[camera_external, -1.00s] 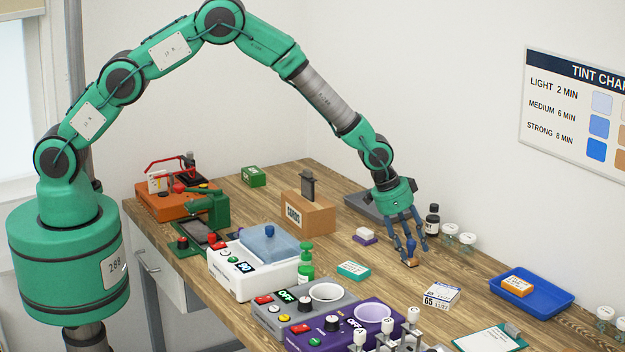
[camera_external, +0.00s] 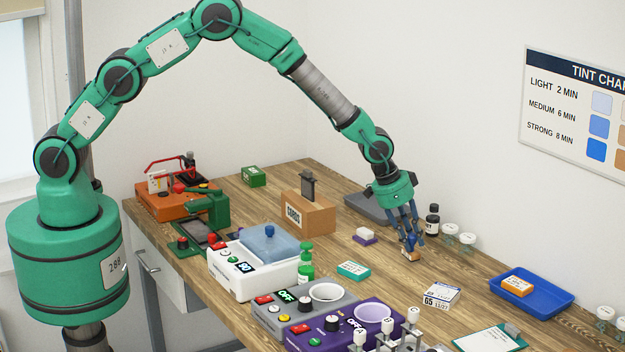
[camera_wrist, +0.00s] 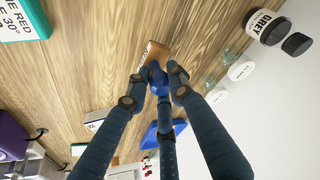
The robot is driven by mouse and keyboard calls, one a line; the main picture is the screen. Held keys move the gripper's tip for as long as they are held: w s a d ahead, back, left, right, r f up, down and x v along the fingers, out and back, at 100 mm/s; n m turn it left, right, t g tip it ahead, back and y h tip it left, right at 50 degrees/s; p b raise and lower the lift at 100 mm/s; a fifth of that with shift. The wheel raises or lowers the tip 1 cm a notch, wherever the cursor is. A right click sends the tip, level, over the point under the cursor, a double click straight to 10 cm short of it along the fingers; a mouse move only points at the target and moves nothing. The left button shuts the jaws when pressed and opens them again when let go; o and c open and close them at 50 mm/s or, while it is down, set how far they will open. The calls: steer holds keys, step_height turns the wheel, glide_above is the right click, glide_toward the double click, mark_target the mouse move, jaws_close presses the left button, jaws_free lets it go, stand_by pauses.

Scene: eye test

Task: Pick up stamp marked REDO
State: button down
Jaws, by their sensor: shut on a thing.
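A small stamp with a blue handle and an orange-brown base (camera_external: 409,256) is at the far right part of the bench in the external view. My gripper (camera_external: 411,240) is shut on its handle from above. In the wrist view my three dark blue fingers (camera_wrist: 160,80) close around the blue handle, and the brown base (camera_wrist: 156,51) shows beyond the fingertips. The base looks to be just over the wood; I cannot tell if it is clear of it. Any marking on the stamp is too small to read.
Near the stamp are a white-and-purple block (camera_external: 365,236), a teal box (camera_external: 353,271), a calendar block (camera_external: 441,296) and a dark bottle (camera_external: 432,220). A blue tray (camera_external: 552,301) holding an orange block (camera_external: 517,285) is to the right. Bare wood surrounds the stamp.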

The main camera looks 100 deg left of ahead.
steer(key=shift+v, duration=1)
steer(key=s+d+r, duration=0.1)
steer(key=s+d, duration=0.3)
steer(key=s, duration=1)
steer(key=shift+s+r, duration=0.2)
steer(key=shift+s, duration=0.1)
